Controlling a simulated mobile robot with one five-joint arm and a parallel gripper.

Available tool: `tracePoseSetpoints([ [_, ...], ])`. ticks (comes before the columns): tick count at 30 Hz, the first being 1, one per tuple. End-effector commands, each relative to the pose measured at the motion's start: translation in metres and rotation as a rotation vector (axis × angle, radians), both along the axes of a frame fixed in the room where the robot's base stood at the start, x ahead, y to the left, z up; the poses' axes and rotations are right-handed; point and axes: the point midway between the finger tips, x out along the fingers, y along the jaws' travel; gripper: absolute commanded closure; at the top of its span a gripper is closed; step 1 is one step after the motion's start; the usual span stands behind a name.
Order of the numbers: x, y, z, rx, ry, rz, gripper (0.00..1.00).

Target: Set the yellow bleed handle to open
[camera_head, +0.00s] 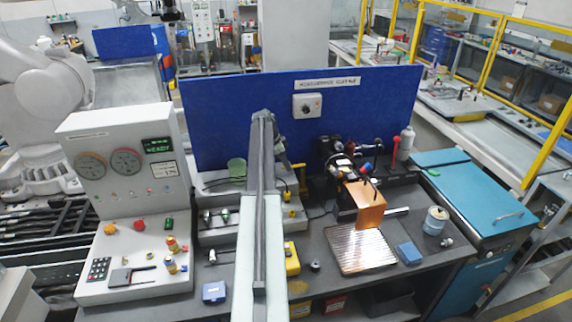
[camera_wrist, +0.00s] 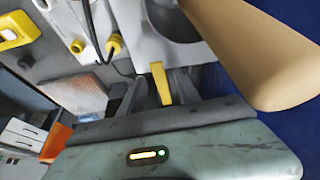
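The yellow handle (camera_wrist: 160,83) shows in the wrist view as a short, flat, straight bar on light grey equipment. My gripper (camera_wrist: 164,88) has its two dark fingers one on each side of this bar, with small gaps visible, so it looks open and not clamped. Whether either finger touches the bar I cannot tell.
A large tan cylinder (camera_wrist: 262,55) lies close to the right of the fingers in the wrist view. Yellow knobs (camera_wrist: 115,45) and a dark cable are to the left. A blue panel (camera_head: 225,110) stands behind.

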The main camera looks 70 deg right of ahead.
Motion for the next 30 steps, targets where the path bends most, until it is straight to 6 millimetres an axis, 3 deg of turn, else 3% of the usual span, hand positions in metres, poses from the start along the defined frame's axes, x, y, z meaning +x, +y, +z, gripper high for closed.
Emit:
tracePoseSetpoints([
  [5, 0.004, 0.003, 0.017, 0.000, 0.000, 0.001, 0.61],
  [15, 0.022, 0.016, 0.073, 0.000, 0.000, 0.001, 0.61],
  [30, 0.023, 0.017, 0.072, 0.000, -0.001, -0.001, 0.61],
])
